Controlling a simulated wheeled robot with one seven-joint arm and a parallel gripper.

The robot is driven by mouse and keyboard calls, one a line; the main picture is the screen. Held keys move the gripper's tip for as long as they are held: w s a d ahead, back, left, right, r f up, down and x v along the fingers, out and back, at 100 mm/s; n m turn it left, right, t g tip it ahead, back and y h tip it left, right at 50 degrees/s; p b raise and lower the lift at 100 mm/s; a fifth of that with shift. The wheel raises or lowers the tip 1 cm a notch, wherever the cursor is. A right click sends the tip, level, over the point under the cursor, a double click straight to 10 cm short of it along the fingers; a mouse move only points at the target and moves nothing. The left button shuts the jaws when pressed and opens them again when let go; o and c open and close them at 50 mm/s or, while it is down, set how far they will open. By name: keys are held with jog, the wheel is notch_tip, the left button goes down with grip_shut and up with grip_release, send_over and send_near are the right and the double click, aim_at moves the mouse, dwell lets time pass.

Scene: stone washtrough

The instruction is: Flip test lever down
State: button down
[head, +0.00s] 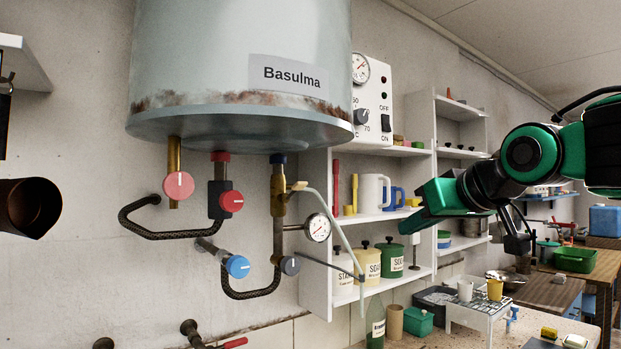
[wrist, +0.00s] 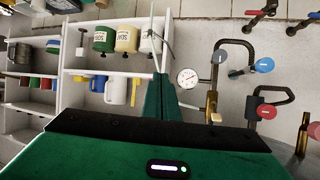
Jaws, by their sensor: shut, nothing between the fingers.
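The small tan lever (head: 297,186) sticks out to the right from the top of the brass valve (head: 278,197) under the boiler, with a dark blue cap above. It looks roughly level. In the upside-down wrist view the lever (wrist: 215,118) lies right of my fingers. My gripper (head: 405,225) is shut and empty, pointing left, in front of the shelf and well to the right of the lever. It also shows in the wrist view, its green fingers together (wrist: 160,82). Nothing touches the lever.
A pressure gauge (head: 317,228) and a pale tube (head: 338,225) stand close below and right of the valve. The boiler (head: 240,60) hangs above. Red knobs (head: 178,185) and a blue knob (head: 237,266) are to the left. Mugs (head: 373,192) and jars stand on the shelf behind.

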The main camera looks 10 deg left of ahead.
aim_at(294, 191)
jog(key=s+a+r+n+y, duration=0.1)
jog(key=s+a+r+y, duration=0.1)
jog(key=a+r, duration=0.4)
jog(key=s+a+r+n+y, duration=0.2)
jog(key=a+r, duration=0.3)
jog(key=a, duration=0.2)
jog(key=shift+s+a+r+n+y, duration=0.15)
jog(key=shift+s+r+n+y, duration=0.15)
jog(key=shift+s+r+y, duration=0.1)
jog(key=shift+w+f, duration=0.1)
jog(key=x, duration=1)
jog(key=shift+s+f, duration=0.2)
jog(key=shift+s, duration=0.05)
